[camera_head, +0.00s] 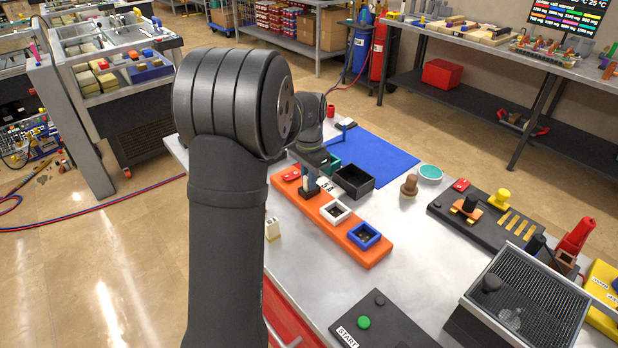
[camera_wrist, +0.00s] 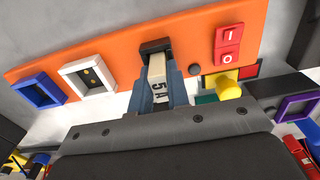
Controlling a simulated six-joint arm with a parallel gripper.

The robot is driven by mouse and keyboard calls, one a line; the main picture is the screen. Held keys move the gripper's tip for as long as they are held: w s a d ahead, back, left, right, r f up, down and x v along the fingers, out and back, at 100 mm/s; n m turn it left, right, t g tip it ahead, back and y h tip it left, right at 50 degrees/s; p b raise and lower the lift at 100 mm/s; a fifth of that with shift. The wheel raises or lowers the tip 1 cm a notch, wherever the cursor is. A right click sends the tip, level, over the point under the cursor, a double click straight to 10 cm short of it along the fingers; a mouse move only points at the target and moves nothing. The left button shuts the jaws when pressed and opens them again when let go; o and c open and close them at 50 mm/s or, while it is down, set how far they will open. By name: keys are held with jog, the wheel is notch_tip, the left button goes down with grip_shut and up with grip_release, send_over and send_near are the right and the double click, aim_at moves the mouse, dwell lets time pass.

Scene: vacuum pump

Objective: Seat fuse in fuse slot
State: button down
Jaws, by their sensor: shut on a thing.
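An orange fuse board (camera_head: 300,206) lies on the metal table. It has a black slot (camera_head: 309,193), a white-framed slot (camera_head: 336,212) and a blue-framed slot (camera_head: 364,235). My gripper (camera_wrist: 158,92) is shut on a pale fuse (camera_wrist: 157,68) marked 5A, held between its blue-grey fingers. In the wrist view the fuse's far end meets the black slot (camera_wrist: 156,47); how deep it sits is hidden. The white-framed slot (camera_wrist: 87,75) and blue-framed slot (camera_wrist: 39,90) hold no fuse.
A red rocker switch (camera_wrist: 228,44) is on the board close by the black slot. A black bin (camera_head: 354,181) stands behind the board. A pale block (camera_head: 272,229) stands on the table in front. A START panel (camera_head: 378,322) lies nearer. A blue mat (camera_head: 372,157) lies behind.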

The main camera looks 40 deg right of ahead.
jog(key=shift+f, duration=0.15)
jog(key=c, duration=1.4)
grip_release()
notch_tip(320, 180, up, 12)
jog(key=shift+r, duration=0.2)
